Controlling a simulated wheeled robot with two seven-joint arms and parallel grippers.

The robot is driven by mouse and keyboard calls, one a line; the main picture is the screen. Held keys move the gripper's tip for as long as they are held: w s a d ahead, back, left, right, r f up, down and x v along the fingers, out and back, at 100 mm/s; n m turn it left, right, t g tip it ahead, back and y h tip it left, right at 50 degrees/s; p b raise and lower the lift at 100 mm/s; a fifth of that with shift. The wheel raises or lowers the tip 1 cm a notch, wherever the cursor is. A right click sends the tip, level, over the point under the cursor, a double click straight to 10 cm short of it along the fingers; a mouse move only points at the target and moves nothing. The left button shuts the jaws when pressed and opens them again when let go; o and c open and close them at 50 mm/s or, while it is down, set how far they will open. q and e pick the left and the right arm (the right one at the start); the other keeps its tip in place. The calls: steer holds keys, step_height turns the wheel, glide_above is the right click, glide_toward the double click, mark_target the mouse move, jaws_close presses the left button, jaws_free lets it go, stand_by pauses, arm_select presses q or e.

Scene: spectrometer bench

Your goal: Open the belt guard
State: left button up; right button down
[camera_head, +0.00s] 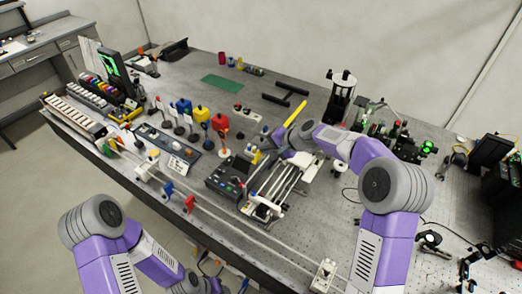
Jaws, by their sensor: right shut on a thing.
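A long device with pale parallel rails (287,181) lies on the bench, just right of a black control box. A slim yellow bar (295,113), which looks like the belt guard, stands tilted at the device's far end, rising to the right. My right arm reaches in from the right, and its gripper (272,142) is at the far end of the device, close to the bar's lower end. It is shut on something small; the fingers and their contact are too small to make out. My left arm is at the bottom left; its gripper is out of view.
The black control box (231,178) with buttons stands left of the device. Several coloured bottles and posts crowd the bench further left. A dark column stand (341,97) and optical parts are at the back right. A green mat (222,84) lies at the back.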

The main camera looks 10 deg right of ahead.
steer(key=shift+w+a+r, duration=0.15)
steer(key=shift+r, duration=0.15)
steer(key=c, duration=1.6)
jaws_free()
steer(key=shift+c, duration=0.2)
steer(key=o, duration=0.4)
steer(key=shift+o, duration=0.2)
steer(key=shift+f, duration=0.1)
steer(key=b+v, duration=0.1)
steer(key=v, duration=0.6)
steer(key=shift+s+d, duration=0.3)
